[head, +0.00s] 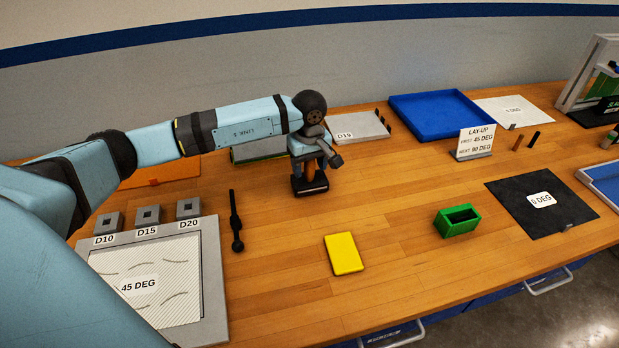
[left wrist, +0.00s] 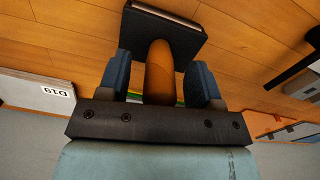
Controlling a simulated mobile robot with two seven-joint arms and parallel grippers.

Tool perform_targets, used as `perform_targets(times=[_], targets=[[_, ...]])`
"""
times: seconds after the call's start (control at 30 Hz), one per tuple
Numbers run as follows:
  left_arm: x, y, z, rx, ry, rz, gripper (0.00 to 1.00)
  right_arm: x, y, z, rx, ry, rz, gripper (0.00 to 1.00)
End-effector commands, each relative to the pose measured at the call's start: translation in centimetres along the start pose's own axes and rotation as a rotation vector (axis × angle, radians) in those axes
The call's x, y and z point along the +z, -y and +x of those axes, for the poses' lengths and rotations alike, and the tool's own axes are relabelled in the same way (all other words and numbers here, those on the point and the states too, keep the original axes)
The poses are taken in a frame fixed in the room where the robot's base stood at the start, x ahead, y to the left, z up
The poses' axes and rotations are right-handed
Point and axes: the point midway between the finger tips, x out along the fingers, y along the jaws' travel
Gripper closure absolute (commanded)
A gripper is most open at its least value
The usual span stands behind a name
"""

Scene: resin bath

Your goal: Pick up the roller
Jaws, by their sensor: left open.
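An upright tan-brown cylindrical handle (left wrist: 159,72) rises from a dark rectangular base (left wrist: 188,36). I take this to be the roller; its rolling part cannot be made out. In the head view its dark base (head: 311,186) stands on the wooden bench, with the handle mostly hidden by my gripper. My left gripper (head: 308,170) points down over it. In the left wrist view the two blue fingers of the left gripper (left wrist: 160,76) are open, one on each side of the handle, with gaps showing. My right gripper is not in view.
A black rod-like tool (head: 235,222) lies to the left, near the grey 45 DEG board (head: 213,285). A yellow block (head: 343,254) and a green open box (head: 457,220) lie in front. A D19 plate (head: 360,126) and a blue tray (head: 440,115) are behind. Bare bench lies between them.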

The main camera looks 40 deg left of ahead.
Motion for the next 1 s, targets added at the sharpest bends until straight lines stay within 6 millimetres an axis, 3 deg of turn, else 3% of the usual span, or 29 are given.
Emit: perform_targets(times=[0.23,0.5,0.83,1.0], targets=[[0.0,0.0,0.4,0.002,0.0,0.0,0.41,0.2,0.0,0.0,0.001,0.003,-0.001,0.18],[0.0,0.0,0.4,0.001,0.0,0.0,1.0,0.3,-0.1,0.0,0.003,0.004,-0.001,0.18],[0.0,-0.1,0.0,0.003,-0.001,0.0,1.0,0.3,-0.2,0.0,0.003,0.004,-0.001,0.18],[-0.1,-0.1,-1.6,0.005,-0.003,-0.001,1.0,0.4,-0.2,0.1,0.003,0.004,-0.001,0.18]])
